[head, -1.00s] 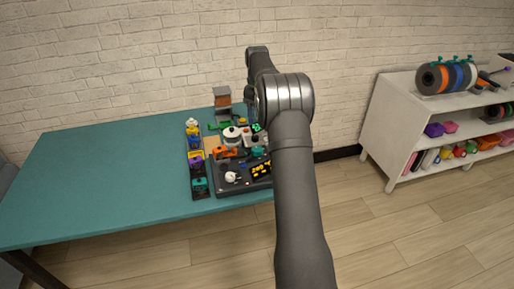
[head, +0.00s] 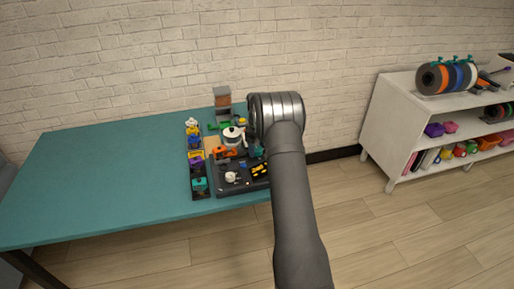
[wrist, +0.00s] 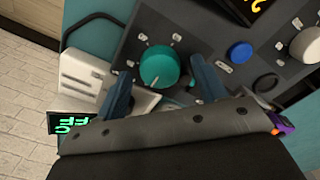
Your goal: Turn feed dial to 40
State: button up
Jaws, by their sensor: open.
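A teal round dial (wrist: 158,66) with a pale pointer mark sits on a dark panel (wrist: 200,28) in the wrist view, ringed by small labels too small to read. My gripper (wrist: 161,72) is open and empty, its two blue fingers on either side of the dial with a gap to each. I cannot tell how far above the dial they are. A white knob (wrist: 307,45) sits farther right on the panel and also shows in the head view (head: 232,177). In the head view my arm hides the gripper.
A blue button (wrist: 240,52) and a yellow-lit display (wrist: 258,4) are on the panel. A white box (wrist: 88,76) and a green-lit readout (wrist: 74,123) lie close to the left finger. The teal table's (head: 95,185) left side is clear.

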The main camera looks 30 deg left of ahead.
jog(key=shift+f, duration=0.35)
jog(key=c, duration=1)
